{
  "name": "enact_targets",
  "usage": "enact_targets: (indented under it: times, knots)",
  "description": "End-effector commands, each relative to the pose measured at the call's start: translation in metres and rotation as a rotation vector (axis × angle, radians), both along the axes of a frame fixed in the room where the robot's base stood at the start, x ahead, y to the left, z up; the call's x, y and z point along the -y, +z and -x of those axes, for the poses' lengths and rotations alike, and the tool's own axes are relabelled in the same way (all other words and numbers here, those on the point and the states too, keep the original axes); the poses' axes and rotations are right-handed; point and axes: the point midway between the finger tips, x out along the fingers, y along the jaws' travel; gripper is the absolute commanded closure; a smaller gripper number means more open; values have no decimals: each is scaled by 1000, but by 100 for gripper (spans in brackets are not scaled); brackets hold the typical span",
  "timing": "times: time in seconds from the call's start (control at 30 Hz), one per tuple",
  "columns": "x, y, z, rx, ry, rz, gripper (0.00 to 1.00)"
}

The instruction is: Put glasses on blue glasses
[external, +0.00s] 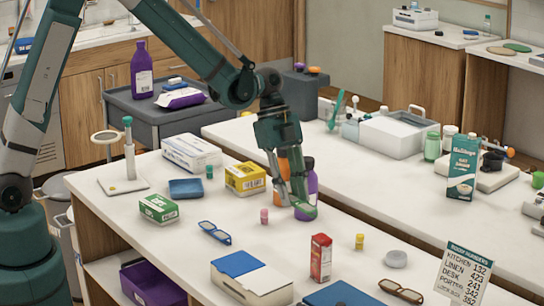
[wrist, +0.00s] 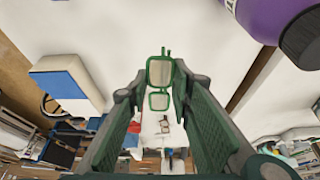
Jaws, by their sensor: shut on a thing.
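My gripper (external: 300,203) is shut on a pair of green-framed glasses (wrist: 160,72), which show between its fingertips in the wrist view (wrist: 158,92). In the external view the gripper points down over the front table, and the green frame (external: 306,212) is partly hidden at its fingers. I cannot tell whether it touches the tabletop. The blue glasses (external: 214,233) lie on the table to the left of my gripper, apart from it. I cannot make them out in the wrist view. Brown glasses (external: 400,291) lie at the front right.
A purple bottle (external: 312,186) stands close behind my gripper, also in the wrist view (wrist: 270,15). A pink bottle (external: 264,216) stands between gripper and blue glasses. A red box (external: 320,258), a blue-and-white box (external: 250,282) and a yellow box (external: 245,178) stand around.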

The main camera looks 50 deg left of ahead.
Motion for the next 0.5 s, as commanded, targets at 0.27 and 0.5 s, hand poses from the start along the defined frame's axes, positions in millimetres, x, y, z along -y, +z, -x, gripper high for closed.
enact_targets:
  times: [0.27, 0.5]
  knots:
    - [-48, 10, 32, -1, 18, -1, 85]
    - [-104, 20, 78, -2, 38, -2, 85]
